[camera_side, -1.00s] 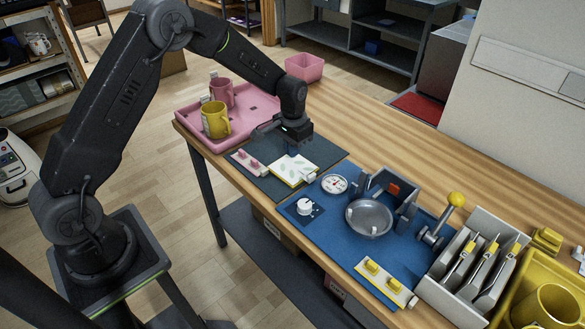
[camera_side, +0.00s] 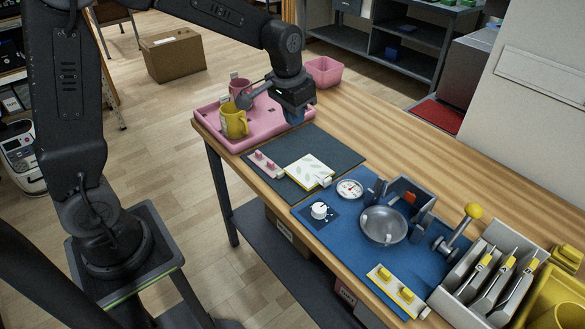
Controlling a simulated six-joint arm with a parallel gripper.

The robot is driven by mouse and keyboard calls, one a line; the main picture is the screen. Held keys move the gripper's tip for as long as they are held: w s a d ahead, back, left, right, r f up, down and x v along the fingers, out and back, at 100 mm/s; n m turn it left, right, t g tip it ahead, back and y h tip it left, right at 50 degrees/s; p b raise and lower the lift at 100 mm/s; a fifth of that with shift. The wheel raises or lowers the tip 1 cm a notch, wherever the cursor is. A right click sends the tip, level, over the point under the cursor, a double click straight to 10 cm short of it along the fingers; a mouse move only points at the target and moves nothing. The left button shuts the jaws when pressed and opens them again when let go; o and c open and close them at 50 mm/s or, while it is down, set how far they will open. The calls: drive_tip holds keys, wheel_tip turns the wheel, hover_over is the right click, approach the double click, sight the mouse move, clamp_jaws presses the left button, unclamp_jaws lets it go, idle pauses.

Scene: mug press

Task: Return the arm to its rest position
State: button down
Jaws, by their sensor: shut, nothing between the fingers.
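My gripper (camera_side: 294,117) is shut and empty. It hangs in the air above the work table, in front of the right part of the pink tray (camera_side: 222,139). A yellow mug (camera_side: 234,121) stands on the tray, left of my gripper. A pink mug (camera_side: 240,92) stands behind it and is partly hidden by the yellow mug and my gripper. A white tile with a leaf pattern (camera_side: 307,170) lies on the dark mat (camera_side: 338,150), below and in front of my gripper.
A blue mat (camera_side: 330,240) holds a round metal dish (camera_side: 384,225), a dial gauge (camera_side: 350,188) and a yellow-knobbed lever (camera_side: 458,228). A grey rack (camera_side: 465,305) stands at the right. A pink bin (camera_side: 323,72) is behind my gripper. The wooden tabletop (camera_side: 385,145) behind the mats is clear.

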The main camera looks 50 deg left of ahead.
drive_tip(key=s+d+r+t, duration=0.1)
drive_tip(key=s+r, duration=0.3)
drive_tip(key=s, duration=0.6)
drive_tip(key=s+d+r+t, duration=0.2)
drive_tip(key=s+r, duration=0.2)
drive_tip(key=s, duration=0.7)
drive_tip(key=shift+s+d+t, duration=0.2)
drive_tip(key=shift+s+t, duration=0.05)
drive_tip(key=shift+t, duration=0.05)
